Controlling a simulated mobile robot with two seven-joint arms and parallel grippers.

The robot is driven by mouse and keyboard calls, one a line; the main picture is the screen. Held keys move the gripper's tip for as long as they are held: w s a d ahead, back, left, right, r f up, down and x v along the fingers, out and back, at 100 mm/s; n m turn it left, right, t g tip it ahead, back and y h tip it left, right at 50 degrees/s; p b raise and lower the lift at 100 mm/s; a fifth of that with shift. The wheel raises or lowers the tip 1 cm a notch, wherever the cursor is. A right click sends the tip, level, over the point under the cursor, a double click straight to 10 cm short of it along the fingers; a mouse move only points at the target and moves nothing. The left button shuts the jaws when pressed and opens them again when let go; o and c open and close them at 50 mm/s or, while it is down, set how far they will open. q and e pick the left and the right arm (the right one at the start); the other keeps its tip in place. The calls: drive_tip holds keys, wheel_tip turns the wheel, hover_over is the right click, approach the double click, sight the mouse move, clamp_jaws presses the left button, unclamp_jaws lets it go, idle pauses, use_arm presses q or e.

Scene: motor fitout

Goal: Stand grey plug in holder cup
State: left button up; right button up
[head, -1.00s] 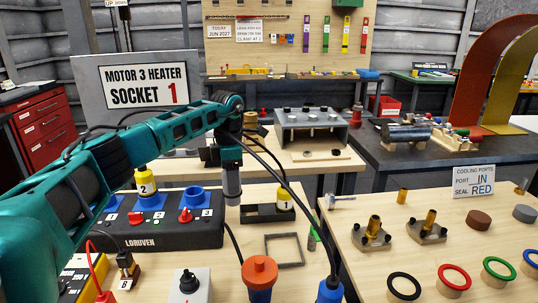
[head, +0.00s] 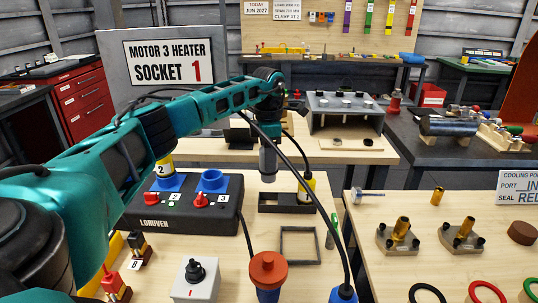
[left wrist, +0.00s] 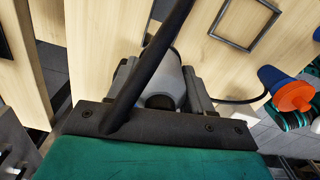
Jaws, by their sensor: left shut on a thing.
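My left gripper (head: 268,146) is shut on the grey plug (head: 268,163). The plug hangs upright in the head view, above and slightly left of a dark open tray (head: 268,209). In the left wrist view the grey plug (left wrist: 167,82) sits between both fingers (left wrist: 160,88), partly hidden by a black cable across it. A yellow plug marked 1 (head: 306,189) stands at the tray's right end; the tray's left part looks empty. I cannot tell which thing is the holder cup. My right gripper is not in view.
A black socket box (head: 190,217) with blue sockets stands left. An orange-topped blue piece (head: 267,268), a grey switch box (head: 196,280) and a flat square frame (head: 300,244) are nearer. A blue cable end (head: 343,295) is at the bottom. A gap separates the right table (head: 367,228).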

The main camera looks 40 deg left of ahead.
use_arm(q)
drive_tip(key=shift+f+b, duration=1.05)
drive_tip(key=shift+f, duration=1.6)
drive_tip(key=shift+p, duration=0.9)
drive_tip(key=shift+f+b, duration=1.1)
drive_tip(key=shift+f, duration=0.95)
drive_tip(key=o, duration=1.2)
wheel_tip(320, 180, up, 13)
drive_tip(key=shift+d+f, duration=0.1)
